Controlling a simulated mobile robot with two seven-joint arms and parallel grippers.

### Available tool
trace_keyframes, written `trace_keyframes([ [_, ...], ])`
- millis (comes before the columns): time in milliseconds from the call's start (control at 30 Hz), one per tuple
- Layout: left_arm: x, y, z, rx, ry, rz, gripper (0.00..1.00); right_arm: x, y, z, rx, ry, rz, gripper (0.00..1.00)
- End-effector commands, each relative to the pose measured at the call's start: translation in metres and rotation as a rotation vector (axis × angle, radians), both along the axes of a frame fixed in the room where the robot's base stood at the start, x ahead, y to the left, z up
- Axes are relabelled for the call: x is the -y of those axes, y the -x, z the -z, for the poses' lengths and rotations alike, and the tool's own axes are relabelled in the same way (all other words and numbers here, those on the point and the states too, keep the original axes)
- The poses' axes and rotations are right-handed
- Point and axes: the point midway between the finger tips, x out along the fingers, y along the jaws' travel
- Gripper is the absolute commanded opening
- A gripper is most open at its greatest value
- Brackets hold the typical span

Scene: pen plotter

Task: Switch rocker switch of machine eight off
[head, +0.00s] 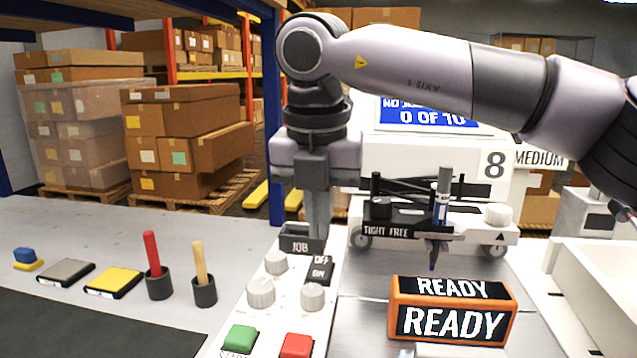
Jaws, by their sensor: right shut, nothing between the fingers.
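Machine eight (380,160) is a white pen plotter with a black "8" on its front. Its rocker switch (319,270) is black, marked OFF at the far end and ON at the near end, on the white control panel (285,315). I cannot tell surely which end is pressed in. My right gripper (318,236) points down just behind the switch, over the dark holder marked JOB (301,246). Its fingers are shut and empty. Whether the fingertips touch anything is unclear. My left gripper is not in view.
Grey knobs (261,292), a green button (239,339) and a red button (296,346) surround the switch. An orange display (452,310) reads READY. A pen (441,215) stands on the carriage. Red (152,252) and tan (200,262) handles stand in cups at left.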

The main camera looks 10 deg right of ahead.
Motion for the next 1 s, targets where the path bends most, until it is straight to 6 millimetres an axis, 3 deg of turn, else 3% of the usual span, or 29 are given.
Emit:
trace_keyframes([
  [100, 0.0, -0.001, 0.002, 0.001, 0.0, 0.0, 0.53, 0.001, -0.002, 0.02, -0.002, 0.001, 0.0, 0.0],
  [233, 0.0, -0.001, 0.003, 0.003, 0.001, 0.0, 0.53, 0.002, -0.005, 0.031, 0.001, 0.0, 0.001, 0.0],
  [700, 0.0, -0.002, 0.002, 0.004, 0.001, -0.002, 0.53, 0.002, -0.005, 0.036, -0.002, -0.001, 0.0, 0.0],
  [1000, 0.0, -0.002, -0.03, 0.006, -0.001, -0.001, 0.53, 0.004, -0.011, 0.042, -0.152, -0.061, 0.001, 0.0],
])
